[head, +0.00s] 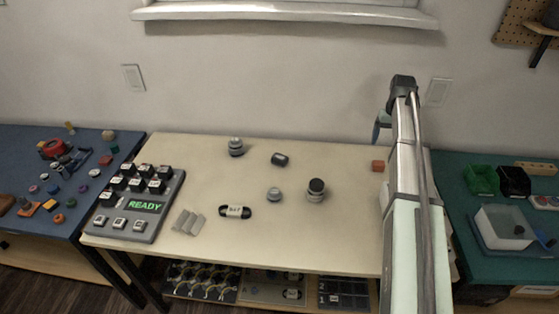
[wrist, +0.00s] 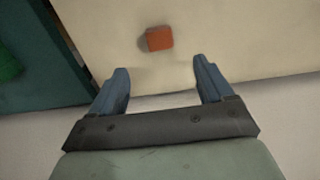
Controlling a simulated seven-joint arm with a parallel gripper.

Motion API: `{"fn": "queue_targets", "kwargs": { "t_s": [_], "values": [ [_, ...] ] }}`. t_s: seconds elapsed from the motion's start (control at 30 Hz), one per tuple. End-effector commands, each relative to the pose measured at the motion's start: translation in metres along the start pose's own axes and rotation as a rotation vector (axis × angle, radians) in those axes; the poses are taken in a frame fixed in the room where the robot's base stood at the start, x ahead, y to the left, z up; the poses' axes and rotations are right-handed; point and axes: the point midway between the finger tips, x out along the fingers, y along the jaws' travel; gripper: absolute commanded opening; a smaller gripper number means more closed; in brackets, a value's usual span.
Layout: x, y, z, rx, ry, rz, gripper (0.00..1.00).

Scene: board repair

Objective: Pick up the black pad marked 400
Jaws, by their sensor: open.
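A grey panel (head: 139,227) with a lit READY display stands at the table's left. It bears several black pads (head: 138,183) with small white labels, too small to read, so I cannot tell which is marked 400. A separate black oblong piece (head: 235,212) with a white label, also not surely legible, lies on the table right of the panel. My gripper (head: 381,127) is at the table's back right, far from the panel. In the wrist view my gripper (wrist: 160,66) is open, with nothing between its blue fingers.
A red-orange block (head: 377,166) lies near my gripper; it also shows in the wrist view (wrist: 159,38). Grey and dark round parts (head: 316,190) stand mid-table. Grey strips (head: 188,221) lie beside the panel. A blue table (head: 30,155) at left holds small parts. The table's front right is clear.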

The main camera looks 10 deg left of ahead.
Motion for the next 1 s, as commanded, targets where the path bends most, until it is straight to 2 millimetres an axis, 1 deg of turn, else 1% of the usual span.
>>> {"fn": "queue_targets", "kwargs": {
  "t_s": [0.2, 0.3, 0.5, 0.57, 0.63, 0.67, 0.77, 0.8, 0.87, 0.9, 0.97, 1.0],
  "values": [
    [0.0, 0.0, 0.0, 0.0, 0.0, 0.0, 0.8],
    [0.0, 0.0, 0.0, 0.0, 0.0, 0.0, 0.74],
    [0.0, -0.001, 0.0, -0.001, 0.0, 0.0, 0.74],
    [0.0, -0.005, -0.001, -0.006, 0.0, 0.0, 0.74],
    [0.0, -0.016, -0.002, -0.021, 0.0, 0.0, 0.74],
    [0.0, -0.024, -0.003, -0.03, 0.0, 0.0, 0.74],
    [-0.001, -0.059, -0.007, -0.076, 0.001, 0.0, 0.74],
    [-0.002, -0.077, -0.008, -0.098, 0.002, 0.0, 0.74],
    [-0.003, -0.106, -0.009, -0.135, 0.004, 0.0, 0.74],
    [-0.004, -0.126, -0.01, -0.16, 0.005, 0.0, 0.74],
    [-0.006, -0.154, -0.009, -0.195, 0.007, 0.0, 0.74],
    [-0.007, -0.172, -0.009, -0.219, 0.008, 0.0, 0.74]
  ]
}}
